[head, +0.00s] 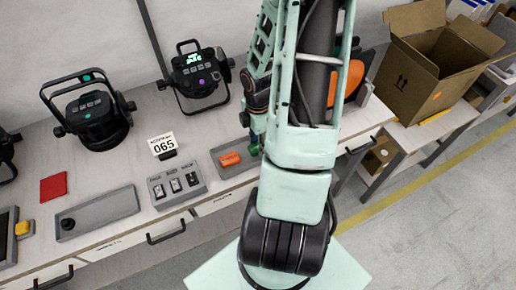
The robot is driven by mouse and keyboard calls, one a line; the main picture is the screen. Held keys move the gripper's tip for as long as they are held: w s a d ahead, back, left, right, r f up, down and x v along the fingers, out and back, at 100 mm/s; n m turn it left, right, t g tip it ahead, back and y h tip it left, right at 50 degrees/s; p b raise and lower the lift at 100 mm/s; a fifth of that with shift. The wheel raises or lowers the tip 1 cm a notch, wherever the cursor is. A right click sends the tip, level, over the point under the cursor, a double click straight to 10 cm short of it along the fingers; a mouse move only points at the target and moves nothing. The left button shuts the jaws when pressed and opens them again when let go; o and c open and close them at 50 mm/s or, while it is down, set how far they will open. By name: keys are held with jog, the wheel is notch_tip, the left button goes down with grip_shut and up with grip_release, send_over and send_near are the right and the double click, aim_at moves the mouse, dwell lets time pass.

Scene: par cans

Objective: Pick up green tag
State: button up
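A small green piece (254,148) shows beside my arm, at the right end of a grey tray (226,170). It may be the green tag, but it is partly hidden and too small to be sure. My gripper (250,122) is small and partly behind my arm, right above or at the green piece. I cannot tell whether its fingers are open or shut, or whether they touch the piece.
An orange block (230,159) lies in the grey tray. Black lamps (198,76) stand at the back. A number card (162,145), a switch panel (177,185) and a red square (54,187) are on the bench. A cardboard box (428,75) stands at right.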

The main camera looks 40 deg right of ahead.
jog(key=shift+f, duration=0.2)
jog(key=c, duration=0.7)
jog(key=shift+r, duration=0.15)
